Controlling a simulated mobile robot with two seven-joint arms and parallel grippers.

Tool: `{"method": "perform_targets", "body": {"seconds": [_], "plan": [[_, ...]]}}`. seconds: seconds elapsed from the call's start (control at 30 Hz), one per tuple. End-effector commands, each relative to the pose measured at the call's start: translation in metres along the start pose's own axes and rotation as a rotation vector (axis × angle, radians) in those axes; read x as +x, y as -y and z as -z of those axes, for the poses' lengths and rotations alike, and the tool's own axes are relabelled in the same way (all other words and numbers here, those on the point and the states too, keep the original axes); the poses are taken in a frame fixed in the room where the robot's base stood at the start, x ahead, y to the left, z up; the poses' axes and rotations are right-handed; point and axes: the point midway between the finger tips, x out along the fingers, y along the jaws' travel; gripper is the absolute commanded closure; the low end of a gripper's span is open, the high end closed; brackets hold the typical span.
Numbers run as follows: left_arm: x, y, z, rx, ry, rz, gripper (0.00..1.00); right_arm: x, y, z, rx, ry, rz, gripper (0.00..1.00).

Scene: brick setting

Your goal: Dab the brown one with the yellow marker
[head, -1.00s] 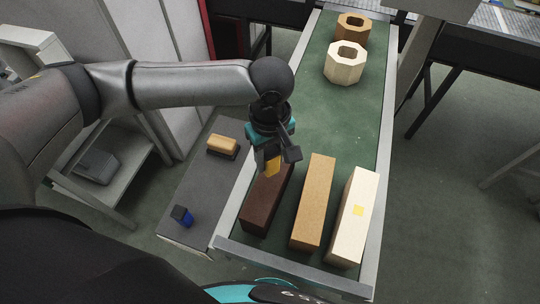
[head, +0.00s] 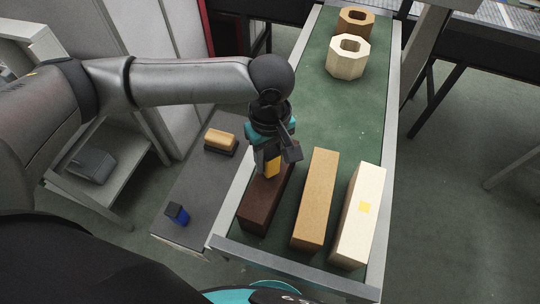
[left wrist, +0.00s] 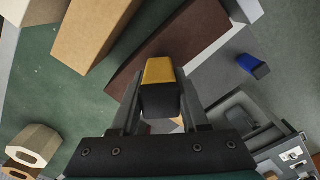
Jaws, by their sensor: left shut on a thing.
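My left gripper (head: 272,158) is shut on the yellow marker (head: 271,169). It holds the marker over the far part of the dark brown block (head: 262,207), the leftmost of three long blocks. In the left wrist view the yellow marker (left wrist: 159,72) sits between the fingers, with the brown block (left wrist: 185,40) behind it. I cannot tell whether the tip touches the block. No yellow mark shows on the visible part of the brown block. My right gripper is not in view.
A tan block (head: 315,200) and a cream block (head: 354,230) with a yellow square lie to the right on the green conveyor (head: 310,120). Brown (head: 355,22) and cream (head: 348,57) octagonal rings stand farther back. A blue marker (head: 177,213) and a wooden-topped eraser-like block (head: 221,139) sit on the grey side shelf.

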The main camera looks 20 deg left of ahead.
Motion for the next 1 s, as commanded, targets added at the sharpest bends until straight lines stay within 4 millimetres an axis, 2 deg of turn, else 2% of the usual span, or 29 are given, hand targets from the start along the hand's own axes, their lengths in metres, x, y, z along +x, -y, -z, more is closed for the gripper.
{"method": "perform_targets", "body": {"seconds": [1.0], "plan": [[0.010,0.000,0.000,0.001,0.001,-0.001,0.91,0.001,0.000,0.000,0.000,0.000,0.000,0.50]]}}
